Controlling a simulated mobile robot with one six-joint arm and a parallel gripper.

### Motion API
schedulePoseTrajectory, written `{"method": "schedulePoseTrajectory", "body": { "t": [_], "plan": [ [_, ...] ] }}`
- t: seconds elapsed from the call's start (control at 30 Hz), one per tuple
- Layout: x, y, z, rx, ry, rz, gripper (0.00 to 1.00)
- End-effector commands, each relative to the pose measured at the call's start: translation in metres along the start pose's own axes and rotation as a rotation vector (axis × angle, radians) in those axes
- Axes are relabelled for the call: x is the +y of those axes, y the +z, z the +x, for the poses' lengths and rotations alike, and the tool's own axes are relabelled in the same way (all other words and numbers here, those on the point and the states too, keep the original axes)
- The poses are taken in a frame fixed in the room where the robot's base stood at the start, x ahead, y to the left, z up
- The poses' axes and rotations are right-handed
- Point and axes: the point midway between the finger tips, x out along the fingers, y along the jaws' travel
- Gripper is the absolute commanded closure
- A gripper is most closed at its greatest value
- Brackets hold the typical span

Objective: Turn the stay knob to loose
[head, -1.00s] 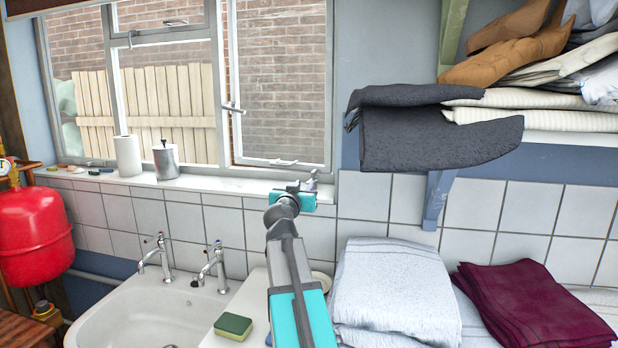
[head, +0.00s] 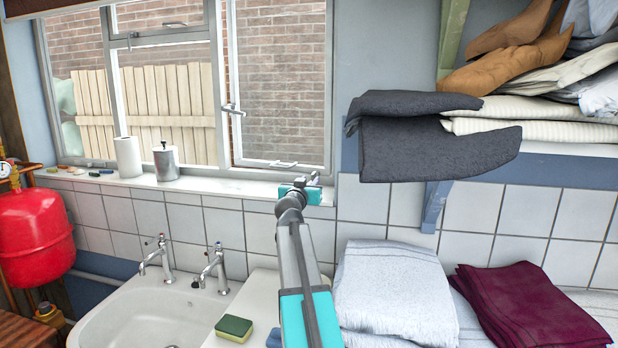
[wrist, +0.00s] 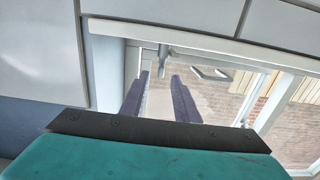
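My gripper (head: 314,181) is at the window sill near the lower right corner of the window in the head view. In the wrist view its two dark fingers (wrist: 159,75) are apart, with nothing between them. A small grey knob-like fitting (wrist: 165,56), probably the stay knob, shows just beyond the fingertips, roughly in line with the gap. Contact with it is not visible. A grey metal fitting (wrist: 210,73) lies to its right on the window frame. In the head view the knob cannot be told apart from the gripper; its setting cannot be read.
The window (head: 280,80) is behind the sill (head: 225,187). A dark folded cloth (head: 430,145) overhangs the shelf right of my gripper. Towels (head: 395,290) and a sink (head: 150,315) with taps lie below. A paper roll (head: 128,157) and metal canister (head: 166,162) stand left on the sill.

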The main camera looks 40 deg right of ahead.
Motion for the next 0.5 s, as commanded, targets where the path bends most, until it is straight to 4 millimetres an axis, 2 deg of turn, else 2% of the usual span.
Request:
{"method": "schedulePoseTrajectory", "body": {
  "t": [0.2,0.5],
  "plan": [
    [0.000,-0.002,0.025,0.000,0.001,0.000,0.72],
    [-0.001,-0.002,0.049,0.000,-0.001,0.001,0.72]
  ]
}}
